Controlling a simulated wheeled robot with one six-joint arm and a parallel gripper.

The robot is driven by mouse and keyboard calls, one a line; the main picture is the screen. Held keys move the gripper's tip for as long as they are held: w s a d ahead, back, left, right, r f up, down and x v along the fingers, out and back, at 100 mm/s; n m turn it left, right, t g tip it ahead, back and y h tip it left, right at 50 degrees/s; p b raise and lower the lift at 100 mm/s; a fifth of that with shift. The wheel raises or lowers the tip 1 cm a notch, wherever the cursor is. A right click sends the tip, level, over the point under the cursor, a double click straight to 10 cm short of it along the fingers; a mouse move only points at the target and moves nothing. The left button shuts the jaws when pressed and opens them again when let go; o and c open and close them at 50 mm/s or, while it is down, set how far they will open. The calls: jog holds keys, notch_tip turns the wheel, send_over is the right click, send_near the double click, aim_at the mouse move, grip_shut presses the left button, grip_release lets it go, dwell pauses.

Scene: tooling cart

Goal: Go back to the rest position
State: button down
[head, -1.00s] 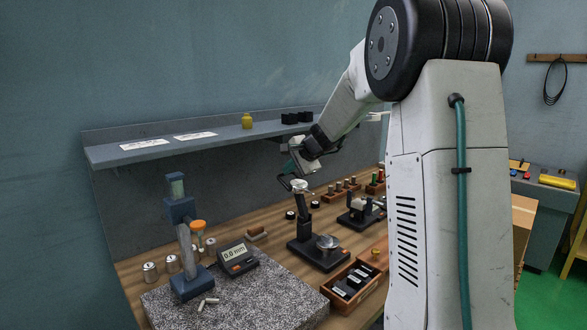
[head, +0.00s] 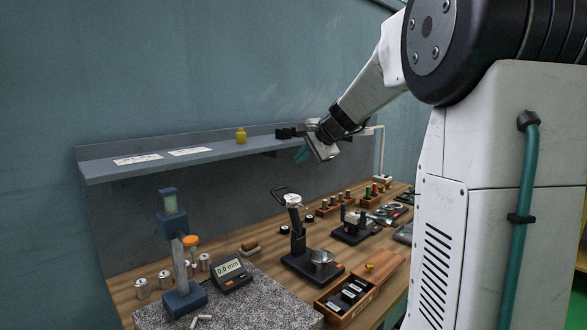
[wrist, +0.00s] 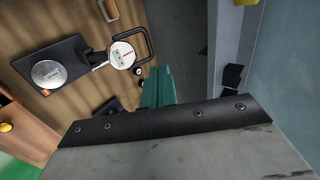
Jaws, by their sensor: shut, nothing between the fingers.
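My gripper (head: 302,155), with teal fingers, is raised above the bench, in front of the shelf's right part. Its fingers point down and to the left. In the wrist view the teal fingers (wrist: 157,88) lie together with nothing between them. They are apart from the bench and from the things on it. My arm reaches in from the upper right of the head view.
Below stand a dial gauge stand (head: 298,230), a wooden case (head: 333,308) and a granite plate (head: 245,307) with a digital readout (head: 232,274).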

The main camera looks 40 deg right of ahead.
jog(key=s+a+f+n+g, duration=0.3)
jog(key=s+a, duration=0.5)
jog(key=s, duration=0.4)
jog(key=s+a+f+n+g, duration=0.2)
jog(key=s+a+f+n, duration=0.3)
jog(key=s+a+n, duration=0.3)
jog(key=s+a+f+n+g+h, duration=0.1)
jog(key=s+a+f+n+g, duration=0.2)
jog(key=s+a, duration=0.6)
jog(key=s+f+n, duration=0.2)
jog(key=s, duration=0.5)
jog(key=shift+n+g, duration=0.3)
